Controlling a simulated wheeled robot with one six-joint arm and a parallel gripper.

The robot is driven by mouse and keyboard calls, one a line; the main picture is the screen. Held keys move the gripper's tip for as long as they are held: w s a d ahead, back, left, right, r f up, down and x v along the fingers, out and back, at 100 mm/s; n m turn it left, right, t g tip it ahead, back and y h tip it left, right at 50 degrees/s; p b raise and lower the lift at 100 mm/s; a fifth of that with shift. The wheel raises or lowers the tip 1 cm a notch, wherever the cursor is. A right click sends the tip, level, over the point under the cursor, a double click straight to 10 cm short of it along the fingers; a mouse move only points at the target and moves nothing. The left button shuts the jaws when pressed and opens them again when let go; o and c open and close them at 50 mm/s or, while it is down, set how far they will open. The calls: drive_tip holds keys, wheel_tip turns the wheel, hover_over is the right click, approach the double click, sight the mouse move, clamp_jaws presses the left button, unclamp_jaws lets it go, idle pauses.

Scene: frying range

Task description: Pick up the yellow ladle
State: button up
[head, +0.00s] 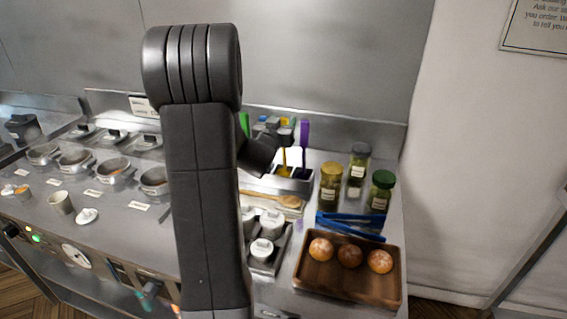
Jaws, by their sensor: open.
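A yellow utensil, which looks like the yellow ladle (285,171), stands upright in a metal holder (305,186) at the back of the counter, right of my arm. Its thin handle rises from the holder, and its lower end is partly hidden inside. A purple-handled utensil (304,133) stands to its right, and a green one (244,123) shows to its left, beside my arm. My arm fills the middle of the view, and a dark wrist link reaches toward the holder, left of the yellow utensil.
Jars (330,187) stand right of the holder. Blue tongs (350,224) lie behind a wooden tray (340,283) with 3 round buns. White-lidded containers (262,249) sit in a rack beside my arm. A wooden spoon (290,201) lies before the holder. Pans (75,162) line the left.

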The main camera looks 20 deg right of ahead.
drive_tip(key=shift+x, duration=0.95)
drive_tip(key=c, duration=1.1)
